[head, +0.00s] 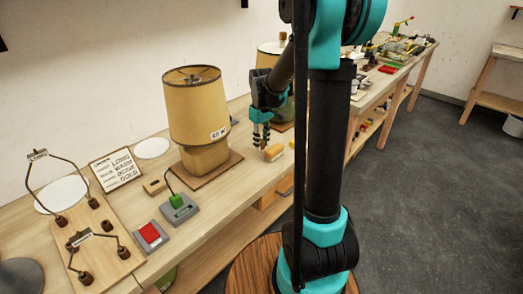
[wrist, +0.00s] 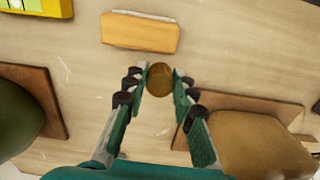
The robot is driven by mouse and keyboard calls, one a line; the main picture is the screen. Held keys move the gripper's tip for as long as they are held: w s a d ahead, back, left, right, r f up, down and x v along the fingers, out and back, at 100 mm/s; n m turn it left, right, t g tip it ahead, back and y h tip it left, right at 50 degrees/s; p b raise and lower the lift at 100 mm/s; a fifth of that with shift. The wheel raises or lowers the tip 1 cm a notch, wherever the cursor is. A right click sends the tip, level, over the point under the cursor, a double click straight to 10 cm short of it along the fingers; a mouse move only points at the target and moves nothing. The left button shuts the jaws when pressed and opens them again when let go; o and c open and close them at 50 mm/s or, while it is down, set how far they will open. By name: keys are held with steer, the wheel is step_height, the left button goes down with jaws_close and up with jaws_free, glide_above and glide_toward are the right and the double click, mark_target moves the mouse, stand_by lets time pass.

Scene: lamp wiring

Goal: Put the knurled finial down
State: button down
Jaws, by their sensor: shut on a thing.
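The knurled finial (wrist: 159,79) is a small round brown-gold piece seen end-on in the wrist view. My gripper (wrist: 159,84) is shut on it, with one finger at each side. In the head view my gripper (head: 261,140) points down over the bench, to the right of the lamp with the tan shade (head: 196,105). The finial is too small to make out clearly there. I cannot tell whether its underside touches the bench top.
An orange-tan block (wrist: 140,32) lies just beyond the fingertips, and a yellow-green item (wrist: 38,7) is at the upper left. Lamp bases on wooden boards stand on both sides. The head view shows a red button (head: 150,233) and bare bench top (head: 225,205) in front.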

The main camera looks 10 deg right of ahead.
mark_target(262, 156)
steer(key=shift+f, duration=2)
steer(key=shift+f, duration=0.15)
steer(key=c, duration=1.3)
jaws_free()
steer(key=shift+o, duration=0.2)
step_height(262, 156, up, 12)
steer(key=shift+s, duration=0.15)
steer(key=s+d+f+m+t, duration=0.1)
steer(key=s+f+m+t, duration=0.1)
steer(key=s+f, duration=0.4)
steer(key=s+d+f+m+t, duration=0.1)
steer(key=s+f+m, duration=0.3)
steer(key=s, duration=1.1)
step_height(262, 156, down, 2)
steer(key=shift+d+f+m+t, duration=0.1)
steer(key=shift+d+m+t, duration=0.15)
steer(key=shift+t, duration=0.35)
